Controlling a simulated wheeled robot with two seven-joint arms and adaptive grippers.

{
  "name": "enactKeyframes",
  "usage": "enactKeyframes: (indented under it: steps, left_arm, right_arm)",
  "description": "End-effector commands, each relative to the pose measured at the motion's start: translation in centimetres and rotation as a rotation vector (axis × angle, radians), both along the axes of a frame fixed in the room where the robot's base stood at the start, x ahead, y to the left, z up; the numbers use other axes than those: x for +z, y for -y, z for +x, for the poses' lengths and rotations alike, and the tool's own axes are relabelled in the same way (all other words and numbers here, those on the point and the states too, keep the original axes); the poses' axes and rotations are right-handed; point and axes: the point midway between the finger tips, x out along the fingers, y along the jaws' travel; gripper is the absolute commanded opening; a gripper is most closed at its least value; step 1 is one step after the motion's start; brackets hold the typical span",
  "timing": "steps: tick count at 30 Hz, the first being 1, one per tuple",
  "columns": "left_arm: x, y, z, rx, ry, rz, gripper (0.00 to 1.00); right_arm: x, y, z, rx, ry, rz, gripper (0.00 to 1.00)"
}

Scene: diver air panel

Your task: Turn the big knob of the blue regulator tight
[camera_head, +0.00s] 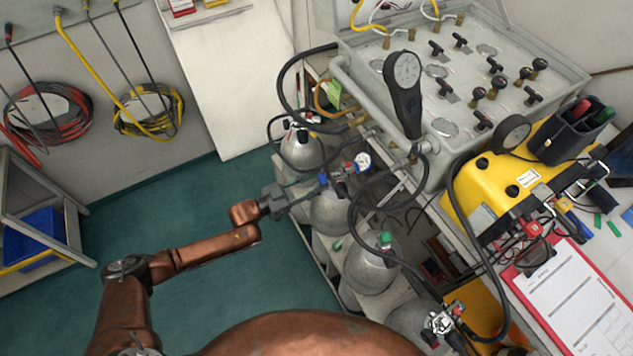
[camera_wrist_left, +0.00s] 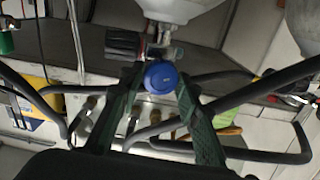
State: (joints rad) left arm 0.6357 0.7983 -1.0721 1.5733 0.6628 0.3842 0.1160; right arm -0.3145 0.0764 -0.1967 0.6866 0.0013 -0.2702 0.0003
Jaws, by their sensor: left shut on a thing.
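The big blue knob (camera_head: 323,180) of the regulator shows at the tips of my left gripper (camera_head: 312,188). In the left wrist view the round blue knob (camera_wrist_left: 161,77) sits between the two dark green fingers of the left gripper (camera_wrist_left: 160,88), one on each side. The gripper is shut on it. The regulator's body is at the cylinder valve, with a small blue-rimmed gauge (camera_head: 362,160) on its right. Part of the regulator is hidden behind the knob and fingers. My right gripper is not in view.
Several grey cylinders (camera_head: 370,268) stand in a row beside the bench. Black hoses (camera_head: 352,215) loop close to the regulator. A grey valve panel (camera_head: 462,85) and a yellow case (camera_head: 500,190) are at the right. Open green floor (camera_head: 150,215) lies to the left.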

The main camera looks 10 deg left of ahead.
Motion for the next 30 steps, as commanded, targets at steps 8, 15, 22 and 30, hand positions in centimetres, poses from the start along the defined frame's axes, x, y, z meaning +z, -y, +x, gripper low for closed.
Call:
enactKeyframes:
  steps: [8,15,22,30]
  left_arm:
    - [-0.2,-0.1,0.0,0.003,0.191,0.110,0.07]
    - [-0.1,-0.1,0.0,0.000,0.291,0.168,0.07]
    - [-0.1,-0.1,0.0,0.000,0.290,0.167,0.07]
    - [-0.1,0.0,0.0,0.000,0.290,0.167,0.49]
  right_arm:
    - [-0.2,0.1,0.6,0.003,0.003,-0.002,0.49]
    - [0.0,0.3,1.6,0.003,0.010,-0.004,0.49]
    - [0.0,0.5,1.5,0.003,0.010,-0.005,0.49]
    - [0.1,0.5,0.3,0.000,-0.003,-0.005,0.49]
